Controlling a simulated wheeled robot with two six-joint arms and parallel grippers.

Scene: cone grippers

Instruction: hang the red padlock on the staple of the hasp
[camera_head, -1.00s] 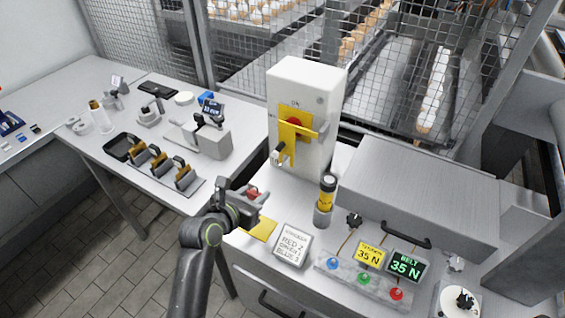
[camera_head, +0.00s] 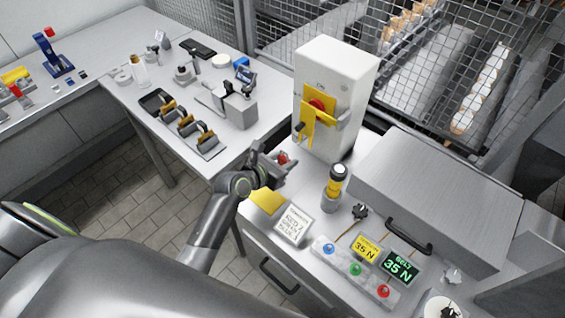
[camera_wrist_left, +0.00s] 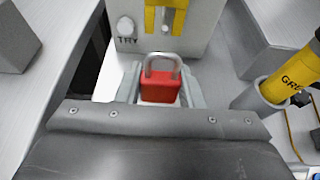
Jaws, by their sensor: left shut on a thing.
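The red padlock (camera_wrist_left: 160,88) is upright between the fingers of my left gripper (camera_wrist_left: 160,92), its grey shackle pointing up and away in the left wrist view. In the head view the padlock (camera_head: 283,158) shows as a small red patch at my left gripper (camera_head: 280,168), which is shut on it. The yellow hasp (camera_head: 318,122) is on the front of the white box (camera_head: 345,75), beyond and to the right of the gripper. Part of the hasp also shows at the top of the left wrist view (camera_wrist_left: 178,14). The padlock is apart from it. I cannot make out the staple clearly. My right gripper is not in view.
A yellow pad (camera_head: 268,201) and a white sign (camera_head: 294,224) lie in front. A button panel (camera_head: 352,268) is at the right.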

